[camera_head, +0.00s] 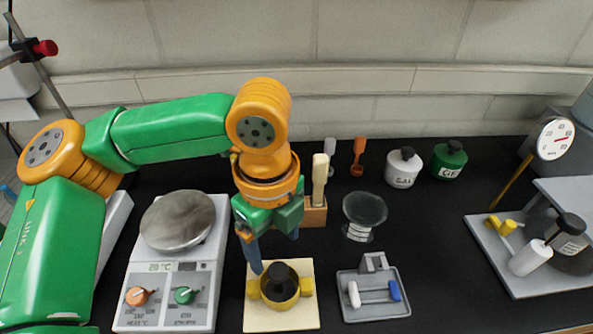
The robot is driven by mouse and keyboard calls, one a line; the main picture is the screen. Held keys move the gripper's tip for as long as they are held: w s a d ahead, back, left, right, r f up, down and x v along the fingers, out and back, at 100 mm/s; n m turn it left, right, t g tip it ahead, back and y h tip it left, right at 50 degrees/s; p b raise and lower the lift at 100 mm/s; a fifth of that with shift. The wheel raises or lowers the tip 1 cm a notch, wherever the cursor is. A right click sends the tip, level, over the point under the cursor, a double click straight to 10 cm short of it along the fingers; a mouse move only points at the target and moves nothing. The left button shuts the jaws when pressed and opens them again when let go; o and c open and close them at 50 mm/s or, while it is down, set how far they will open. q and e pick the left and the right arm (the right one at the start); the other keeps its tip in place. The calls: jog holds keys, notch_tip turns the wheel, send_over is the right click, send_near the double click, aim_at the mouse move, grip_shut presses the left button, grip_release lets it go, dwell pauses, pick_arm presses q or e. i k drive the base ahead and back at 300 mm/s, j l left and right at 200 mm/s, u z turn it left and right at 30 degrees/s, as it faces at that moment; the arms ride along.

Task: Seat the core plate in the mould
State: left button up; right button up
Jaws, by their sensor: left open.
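My left gripper (272,243) points down with its blue fingers apart and nothing visible between them. It hangs above the back edge of a cream square base (254,319). On that base sits a round yellow piece (268,303) with side lugs, which looks like the mould. A dark piece with a black knob (279,274) stands in its middle; it may be the core plate, but I cannot tell for certain or see how deep it sits. The left finger's tip shows close behind and left of the yellow piece; contact cannot be told. My right gripper is not in view.
A hotplate (172,300) with a metal disc stands left. A grey tray (376,309) with white and blue handles lies right. Behind are a wooden holder (315,215), a glass dish (365,209) and jars (404,169). A gauge station (520,280) stands far right. Black bench is clear between.

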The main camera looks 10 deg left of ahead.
aim_at(256, 288)
jog(key=k, duration=1.5)
